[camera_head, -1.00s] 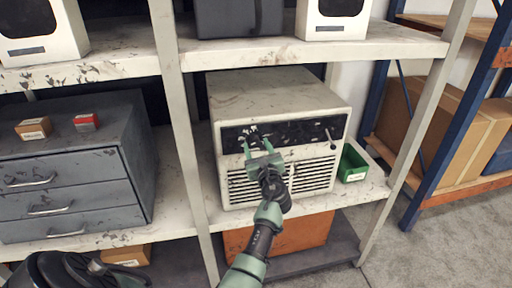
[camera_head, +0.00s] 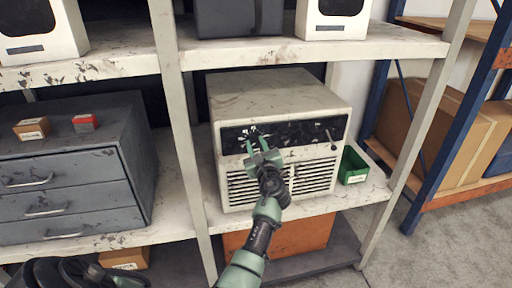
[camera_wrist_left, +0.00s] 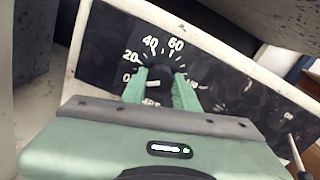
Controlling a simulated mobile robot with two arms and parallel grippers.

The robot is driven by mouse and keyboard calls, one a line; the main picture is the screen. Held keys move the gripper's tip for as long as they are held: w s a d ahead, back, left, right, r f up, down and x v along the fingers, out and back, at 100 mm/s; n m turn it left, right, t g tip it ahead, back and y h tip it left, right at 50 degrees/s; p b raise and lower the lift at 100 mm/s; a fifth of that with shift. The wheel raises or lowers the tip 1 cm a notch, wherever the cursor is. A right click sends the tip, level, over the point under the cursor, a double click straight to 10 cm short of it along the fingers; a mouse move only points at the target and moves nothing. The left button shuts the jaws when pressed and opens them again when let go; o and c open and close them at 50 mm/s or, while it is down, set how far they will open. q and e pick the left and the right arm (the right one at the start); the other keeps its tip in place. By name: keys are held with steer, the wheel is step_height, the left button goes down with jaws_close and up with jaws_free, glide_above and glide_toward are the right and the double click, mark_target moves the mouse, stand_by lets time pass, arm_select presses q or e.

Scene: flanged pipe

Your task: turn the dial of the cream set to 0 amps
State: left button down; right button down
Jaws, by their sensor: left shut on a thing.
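The cream set (camera_head: 275,95) stands on the middle shelf, with a black panel (camera_head: 300,132) across its front. At the left of the panel is a dial with a dark knob (camera_wrist_left: 160,72) and white figures 0, 20, 40 and 60 around it. My left gripper (camera_head: 256,143) is shut on the knob; it also shows in the left wrist view (camera_wrist_left: 160,85), a finger on each side. A short white mark shows low on the knob; its exact heading is hard to tell.
A small lever (camera_head: 329,136) sticks out at the panel's right. A green bin (camera_head: 353,165) stands right of the set. A shelf post (camera_head: 178,120) and a grey drawer cabinet (camera_head: 70,170) are to the left. An orange box (camera_head: 300,235) lies below.

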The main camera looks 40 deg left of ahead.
arm_select(q)
steer(key=c, duration=1.1)
jaws_free()
steer(key=shift+o, duration=0.2)
steer(key=shift+d, duration=0.1)
steer(key=shift+s+d+f, duration=0.1)
steer(key=shift+s+d, duration=0.1)
steer(key=b+v, duration=0.1)
steer(key=v, duration=0.6)
